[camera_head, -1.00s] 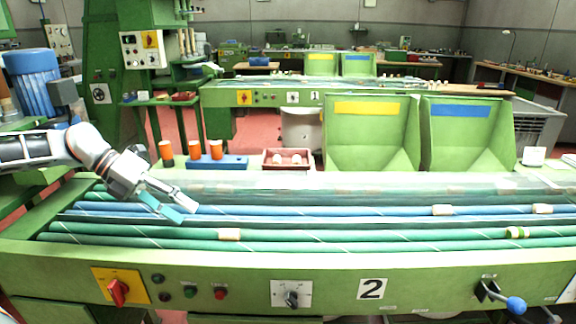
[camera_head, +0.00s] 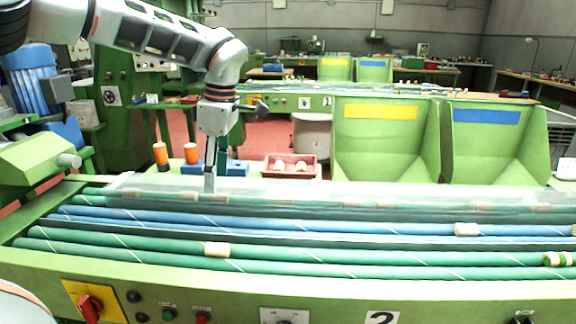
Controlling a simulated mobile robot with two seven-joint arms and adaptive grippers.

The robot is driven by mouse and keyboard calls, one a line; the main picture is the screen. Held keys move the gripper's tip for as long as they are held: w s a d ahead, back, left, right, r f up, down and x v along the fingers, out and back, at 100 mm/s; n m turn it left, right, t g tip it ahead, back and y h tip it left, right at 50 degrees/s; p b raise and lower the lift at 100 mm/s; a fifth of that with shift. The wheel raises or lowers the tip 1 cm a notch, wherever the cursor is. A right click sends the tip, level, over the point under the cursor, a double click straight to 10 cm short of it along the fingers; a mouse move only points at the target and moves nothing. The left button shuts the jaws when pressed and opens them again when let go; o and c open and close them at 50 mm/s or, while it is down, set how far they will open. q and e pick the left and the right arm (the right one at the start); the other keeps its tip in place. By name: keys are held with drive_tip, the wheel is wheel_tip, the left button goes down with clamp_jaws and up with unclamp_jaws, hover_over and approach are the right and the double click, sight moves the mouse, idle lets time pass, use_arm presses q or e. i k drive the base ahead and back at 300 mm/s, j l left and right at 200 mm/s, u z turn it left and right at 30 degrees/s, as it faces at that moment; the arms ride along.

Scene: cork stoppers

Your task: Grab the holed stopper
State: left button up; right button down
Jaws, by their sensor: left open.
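Cork stoppers lie on the long rollers of the green machine. A plain tan one (camera_head: 216,249) is on the front green rollers. Another tan one (camera_head: 467,229) is on the blue rollers at the right. One with green bands (camera_head: 557,258) is on the front green rollers near the right edge. I cannot tell at this size which stopper has a hole. My left gripper (camera_head: 214,180) points down over the back of the rollers, above and behind the plain front stopper. It is open, with nothing seen between its fingers. My right gripper is not in view.
A clear cover (camera_head: 300,196) runs along the back of the rollers. Behind are a small red tray (camera_head: 290,176) with pale pieces, a blue block (camera_head: 237,169), and orange cylinders (camera_head: 191,153). Two green bins, yellow-labelled (camera_head: 380,150) and blue-labelled (camera_head: 487,150), stand at the back right.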

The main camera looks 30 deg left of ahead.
sight(279, 167)
drive_tip(key=i, duration=0.85)
